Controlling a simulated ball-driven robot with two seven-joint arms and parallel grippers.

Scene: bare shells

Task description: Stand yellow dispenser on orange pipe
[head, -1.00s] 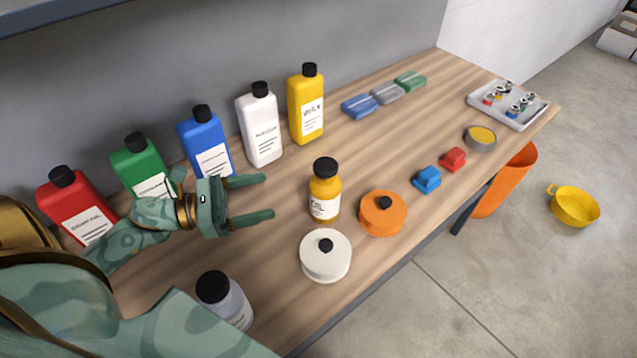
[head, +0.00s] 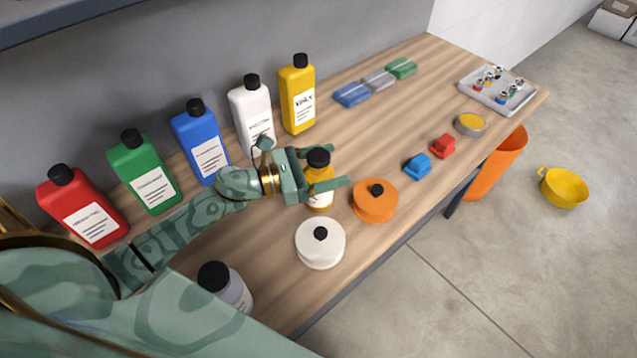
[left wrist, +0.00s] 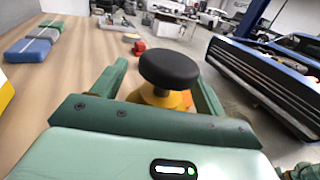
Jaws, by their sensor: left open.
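The yellow bottle (head: 318,174) with a black cap, which I take to be the yellow dispenser, stands upright on the workbench. My left gripper (head: 336,166) is open, with its fingers on either side of the bottle and partly hiding it. In the left wrist view, the bottle's black cap (left wrist: 170,70) shows between the two fingers (left wrist: 160,85). I see no clear pipe; the orange round piece (head: 374,207) with a black knob stands just right of the bottle, apart from it.
A white round piece (head: 318,248) with a black knob is in front of the bottle. A grey bottle (head: 232,292) is near the front left. Tall bottles line the wall, including a white one (head: 251,112). A blue block (head: 417,165) and a red one lie farther right.

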